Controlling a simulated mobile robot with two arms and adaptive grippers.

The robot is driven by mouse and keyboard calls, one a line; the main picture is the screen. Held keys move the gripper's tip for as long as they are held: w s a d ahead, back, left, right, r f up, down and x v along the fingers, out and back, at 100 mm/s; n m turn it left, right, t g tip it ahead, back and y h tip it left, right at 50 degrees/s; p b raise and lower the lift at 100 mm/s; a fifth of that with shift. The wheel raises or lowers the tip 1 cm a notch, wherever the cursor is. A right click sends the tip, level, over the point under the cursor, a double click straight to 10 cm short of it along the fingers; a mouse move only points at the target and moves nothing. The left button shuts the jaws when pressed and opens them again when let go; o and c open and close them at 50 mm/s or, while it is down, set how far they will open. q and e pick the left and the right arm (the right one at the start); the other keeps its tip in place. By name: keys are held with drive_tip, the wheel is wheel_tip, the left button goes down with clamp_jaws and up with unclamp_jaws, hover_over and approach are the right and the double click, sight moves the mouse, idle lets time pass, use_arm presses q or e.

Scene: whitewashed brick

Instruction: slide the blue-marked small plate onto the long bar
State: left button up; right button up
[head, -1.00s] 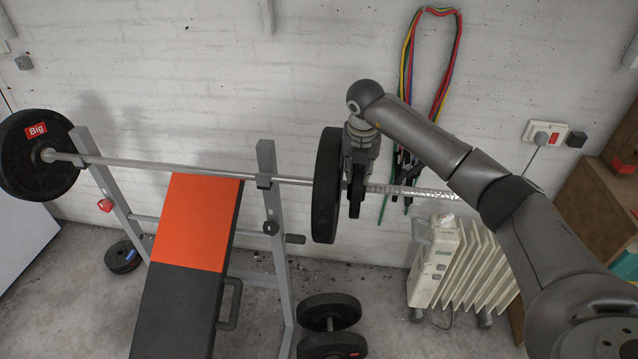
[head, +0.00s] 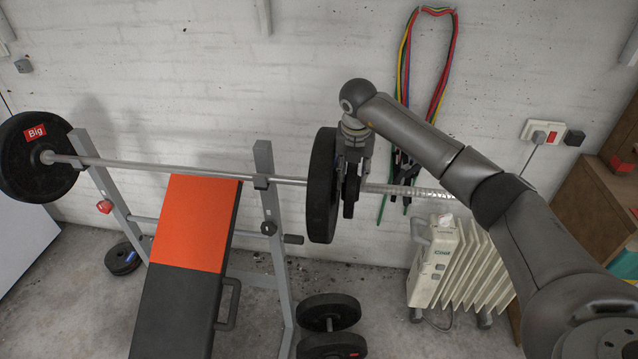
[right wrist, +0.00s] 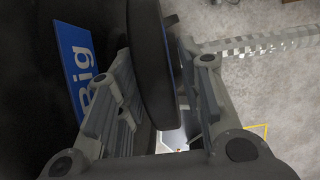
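The long bar (head: 405,190) lies across the rack, its ribbed right end free. My right gripper (head: 353,175) is at that end, shut on a small dark plate (head: 349,196) held upright beside the big plate (head: 322,185). The bar shows just right of the small plate, in line with it. In the right wrist view the small plate (right wrist: 155,60) is between the fingers (right wrist: 160,90), close to the big plate's blue "Big" label (right wrist: 78,70). My left gripper is out of view.
The bench (head: 190,240) and rack upright (head: 272,215) stand left of my gripper. Another big plate (head: 38,155) is on the bar's left end. Plates (head: 330,312) sit low on the right, others (head: 122,258) on the left floor. A heater (head: 450,265) stands right.

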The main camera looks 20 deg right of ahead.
drive_tip(key=shift+w+a+r, duration=0.15)
drive_tip(key=shift+a+r, duration=0.45)
drive_tip(key=shift+r, duration=0.05)
drive_tip(key=v, duration=0.7)
drive_tip(key=shift+d, duration=0.3)
